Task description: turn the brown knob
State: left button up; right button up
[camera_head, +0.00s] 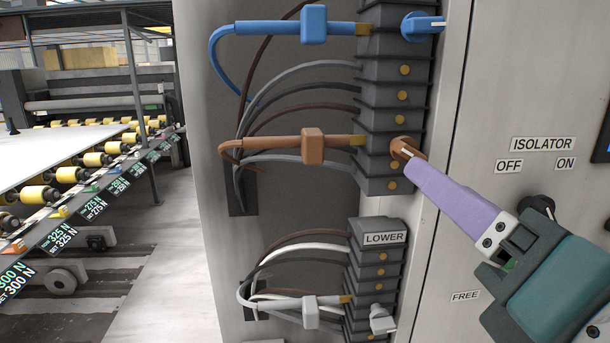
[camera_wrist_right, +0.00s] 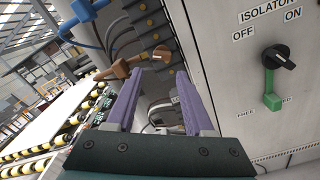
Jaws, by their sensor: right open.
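The brown knob (camera_head: 403,146) sits on the front of the dark terminal block, at the end of the row with the brown plug (camera_head: 313,146). In the right wrist view the knob (camera_wrist_right: 163,52) shows just beyond and between my fingertips. My right gripper (camera_head: 418,168) has long purple fingers that reach toward the knob from the lower right and overlap its lower edge in the head view. In the wrist view the right gripper (camera_wrist_right: 160,80) is open with nothing between its fingers. I cannot tell whether a finger touches the knob. My left gripper is not in view.
A blue knob (camera_head: 421,25) is above and a grey knob (camera_head: 381,320) below, by the LOWER label (camera_head: 384,238). A black isolator switch (camera_wrist_right: 279,57) with a green piece (camera_wrist_right: 271,92) is on the right panel. A roller conveyor (camera_head: 80,175) stands at left.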

aim_at(410, 146)
jog(key=w+p, duration=0.2)
jog(key=w, duration=0.7)
jog(key=shift+w+r, duration=0.1)
grip_shut()
